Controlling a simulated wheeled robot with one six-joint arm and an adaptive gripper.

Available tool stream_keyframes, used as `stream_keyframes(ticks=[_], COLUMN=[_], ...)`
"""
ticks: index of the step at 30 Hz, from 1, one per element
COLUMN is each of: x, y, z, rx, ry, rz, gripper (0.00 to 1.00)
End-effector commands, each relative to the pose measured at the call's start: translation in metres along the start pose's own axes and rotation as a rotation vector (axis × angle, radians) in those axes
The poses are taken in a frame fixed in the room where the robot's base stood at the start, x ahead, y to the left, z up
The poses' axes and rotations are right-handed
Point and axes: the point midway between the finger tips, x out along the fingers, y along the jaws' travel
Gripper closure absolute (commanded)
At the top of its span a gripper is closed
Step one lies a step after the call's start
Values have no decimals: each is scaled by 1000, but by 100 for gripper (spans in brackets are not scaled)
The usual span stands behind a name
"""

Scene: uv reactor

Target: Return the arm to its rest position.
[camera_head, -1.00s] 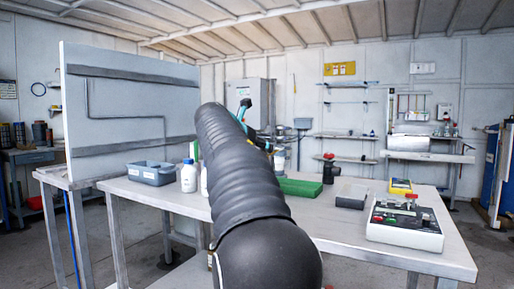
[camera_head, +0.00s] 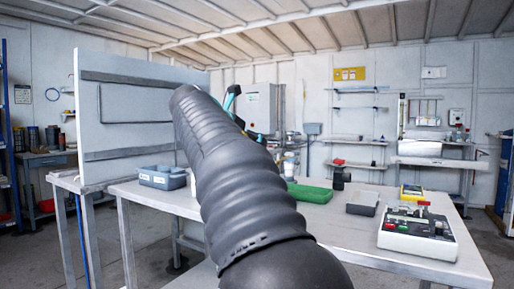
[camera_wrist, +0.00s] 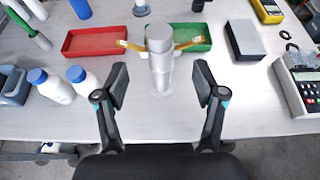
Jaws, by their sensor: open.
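My gripper (camera_wrist: 161,88) is open in the wrist view, with its two fingers spread apart. A grey-white cylindrical thing (camera_wrist: 160,72) with yellow-brown side pieces stands on the table beyond the fingertips, in line with the gap; no finger is seen closed on it. In the head view my dark ribbed arm reaches up and away over the table (camera_head: 330,225) and hides part of it. The gripper's fingers cannot be made out there.
The table holds a green tray (camera_head: 308,193), a red tray (camera_wrist: 96,42), white bottles (camera_wrist: 52,86), a blue-grey bin (camera_head: 163,178), a dark grey box (camera_head: 362,203) and a control box with buttons (camera_head: 418,234). A large upright panel (camera_head: 130,105) stands at left.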

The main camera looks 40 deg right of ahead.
Motion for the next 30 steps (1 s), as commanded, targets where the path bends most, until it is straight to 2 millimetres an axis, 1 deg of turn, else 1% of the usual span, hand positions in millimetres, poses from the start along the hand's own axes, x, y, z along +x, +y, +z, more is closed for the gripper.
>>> stream_keyframes(ticks=[1, 3, 6, 23, 26, 29, 30], x=[-5, -10, -13, -13, -13, -13, -13], y=[0, 0, 0, 0, 0, 2, 5], z=[0, 0, 0, 0, 0, 1, 0], rx=[0, 0, 0, 3, 44, 162, 233], ry=[-1, -1, 0, 0, 0, -2, 4], rz=[2, 2, 0, 0, 1, 11, 22], gripper=[30, 30, 30, 30, 30, 30, 30])
